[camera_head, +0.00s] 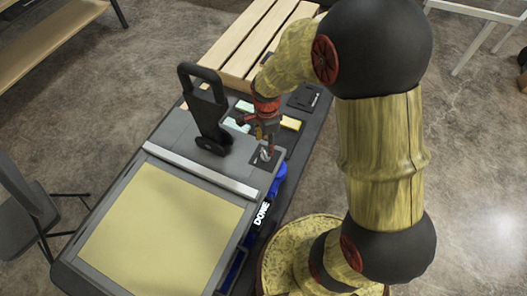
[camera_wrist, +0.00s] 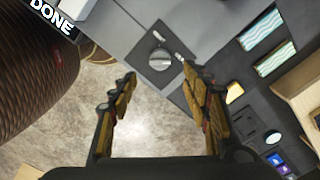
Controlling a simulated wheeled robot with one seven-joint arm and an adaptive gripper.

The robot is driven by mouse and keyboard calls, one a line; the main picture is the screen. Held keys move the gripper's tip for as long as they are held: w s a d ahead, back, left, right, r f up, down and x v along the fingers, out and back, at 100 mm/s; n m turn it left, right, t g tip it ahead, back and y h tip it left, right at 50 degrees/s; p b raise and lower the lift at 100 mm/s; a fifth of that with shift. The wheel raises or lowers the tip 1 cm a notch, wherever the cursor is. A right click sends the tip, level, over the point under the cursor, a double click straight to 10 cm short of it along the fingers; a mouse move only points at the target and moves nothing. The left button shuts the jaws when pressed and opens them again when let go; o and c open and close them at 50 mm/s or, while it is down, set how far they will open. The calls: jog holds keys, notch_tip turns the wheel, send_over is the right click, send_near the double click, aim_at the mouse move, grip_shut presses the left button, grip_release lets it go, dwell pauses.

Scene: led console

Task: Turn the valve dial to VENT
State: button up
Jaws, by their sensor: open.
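The valve dial (camera_wrist: 160,59) is a round grey knob on a dark square plate (camera_wrist: 143,48) set in the grey console top. White marks sit by the knob, but they are too small to read, so I cannot tell which setting it points to. In the head view the dial plate (camera_head: 272,161) shows near the console's right edge, just below my gripper (camera_head: 264,132). In the wrist view my gripper (camera_wrist: 158,80) has its two fingers spread apart with nothing between them. The dial lies ahead of the gap between the fingertips, seemingly untouched.
A tall black lever handle (camera_head: 207,108) stands left of my gripper. A blue part (camera_head: 278,181) and a DONE label (camera_head: 262,213) are along the console's right side. Pale and yellow blocks (camera_head: 291,123) lie behind, near a slatted wooden crate (camera_head: 250,42). A tan panel (camera_head: 160,230) fills the front.

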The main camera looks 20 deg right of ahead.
aim_at(265, 154)
jog(key=shift+a+f, duration=0.1)
jog(key=shift+f, duration=0.15)
notch_tip(265, 154, down, 7)
jog(key=shift+f, duration=0.2)
jog(key=shift+c, duration=1.3)
jog(key=c, duration=0.9)
